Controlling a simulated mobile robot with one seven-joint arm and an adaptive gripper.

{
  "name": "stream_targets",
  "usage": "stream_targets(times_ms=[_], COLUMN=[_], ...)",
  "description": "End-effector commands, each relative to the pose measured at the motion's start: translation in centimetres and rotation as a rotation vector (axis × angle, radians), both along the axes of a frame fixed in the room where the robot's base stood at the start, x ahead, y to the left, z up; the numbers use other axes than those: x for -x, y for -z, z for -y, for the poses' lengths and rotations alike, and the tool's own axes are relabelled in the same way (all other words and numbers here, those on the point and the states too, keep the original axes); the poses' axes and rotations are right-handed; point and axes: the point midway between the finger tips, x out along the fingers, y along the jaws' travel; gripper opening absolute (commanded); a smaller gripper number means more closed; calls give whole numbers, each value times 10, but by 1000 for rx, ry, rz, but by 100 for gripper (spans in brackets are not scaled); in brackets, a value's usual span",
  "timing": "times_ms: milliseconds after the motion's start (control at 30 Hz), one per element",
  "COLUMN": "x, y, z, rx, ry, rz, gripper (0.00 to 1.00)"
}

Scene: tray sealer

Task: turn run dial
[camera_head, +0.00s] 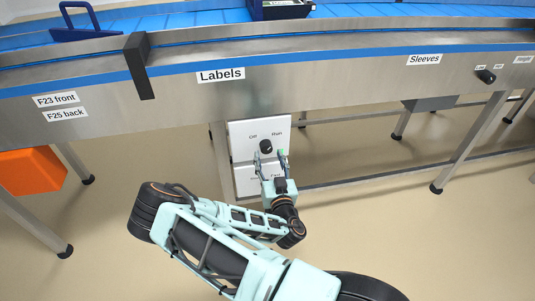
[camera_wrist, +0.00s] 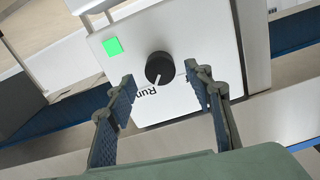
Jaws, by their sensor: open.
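The run dial (camera_head: 266,146) is a round black knob on a white panel (camera_head: 240,133) under the conveyor, with "Off" and "Run" printed above it. In the wrist view the dial (camera_wrist: 160,66) shows a white pointer line directed towards the "Run" print. A finger partly hides the "Off" print. A bright green square (camera_wrist: 113,46) is on the same panel. My gripper (camera_head: 270,160) is open just in front of the panel. In the wrist view its fingers (camera_wrist: 159,80) stand on either side of the dial, apart from it.
A second white panel (camera_head: 244,182) below is partly hidden by my gripper. The steel conveyor side (camera_head: 300,82) runs above, with a black bracket (camera_head: 140,66). Another black knob (camera_head: 485,76) is at the right. An orange box (camera_head: 30,170) is at the left. Floor is open in front.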

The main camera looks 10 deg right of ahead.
Motion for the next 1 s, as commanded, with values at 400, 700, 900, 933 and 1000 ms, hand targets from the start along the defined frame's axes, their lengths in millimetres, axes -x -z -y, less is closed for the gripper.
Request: stream_targets(times_ms=[400, 700, 900, 933, 1000], x=[-31, -30, -30, -30, -30], y=[0, 0, 0, 0, 0], z=[0, 0, 0, 0, 0], rx=[1, 1, 1, 1, 1], ry=[0, 0, 0, 0, 0], rz=[1, 0, 0, 0, 0], gripper=[47, 32, 10, 6, 5])
